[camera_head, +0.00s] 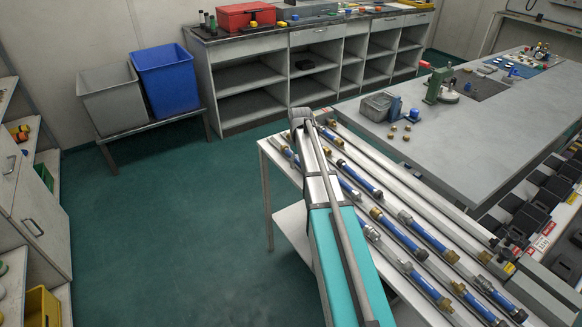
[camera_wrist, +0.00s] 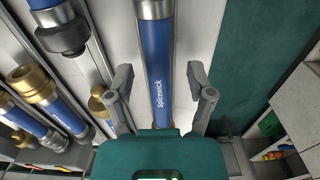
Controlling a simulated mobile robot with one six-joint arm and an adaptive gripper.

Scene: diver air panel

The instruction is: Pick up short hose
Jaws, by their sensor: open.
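In the wrist view, my gripper (camera_wrist: 160,88) is open, with one grey finger on each side of a blue hose (camera_wrist: 157,62). This hose has white lettering and a silver metal collar at its far end. Clear gaps show between the fingers and the hose, and its near part is hidden behind my gripper's body. In the head view, several blue hoses, such as one with metal ends (camera_head: 361,180), lie in rows on a rack. I cannot tell there which is the short hose. My arm hides part of the rack, and my gripper is not clearly visible there.
To the left in the wrist view lie a hose with a brass coupling (camera_wrist: 31,83) and one with a dark coupling (camera_wrist: 62,36), close by. The grey workbench (camera_head: 480,135) stands right of the rack. A blue bin (camera_head: 165,78) stands at the back left. Green floor (camera_head: 150,220) is clear.

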